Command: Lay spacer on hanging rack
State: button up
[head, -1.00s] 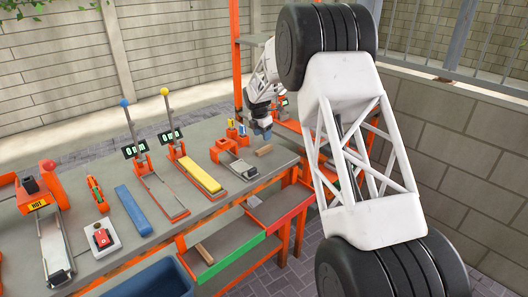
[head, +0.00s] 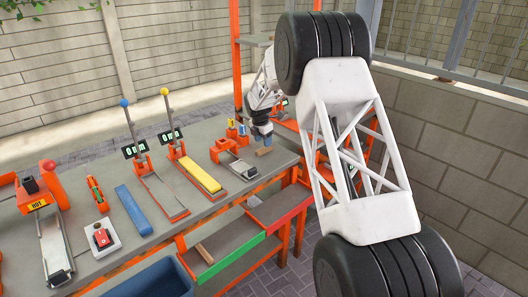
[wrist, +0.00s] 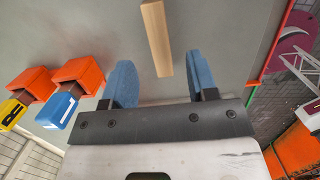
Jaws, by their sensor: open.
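A small light wooden block, which looks like the spacer (head: 264,151), lies on the grey workbench (head: 215,125) near its right end. In the wrist view the block (wrist: 156,32) points away from my gripper (wrist: 160,68). Its near end shows between the two blue fingers, with a gap on both sides. My gripper (head: 262,138) is open and empty, just above and behind the block in the head view. I cannot tell how much height separates them. I cannot tell which structure is the hanging rack.
A clamp-like metal fixture (head: 236,165) lies left of the block.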

jog(key=shift+w+d+f, duration=0.1)
jog(key=shift+f, duration=1)
jog(key=shift+w+d+f, duration=0.1)
jog(key=shift+f, duration=1)
grip_shut()
jog(key=shift+r, duration=0.1)
notch_tip(320, 180, up, 10)
jog(key=shift+d, duration=0.1)
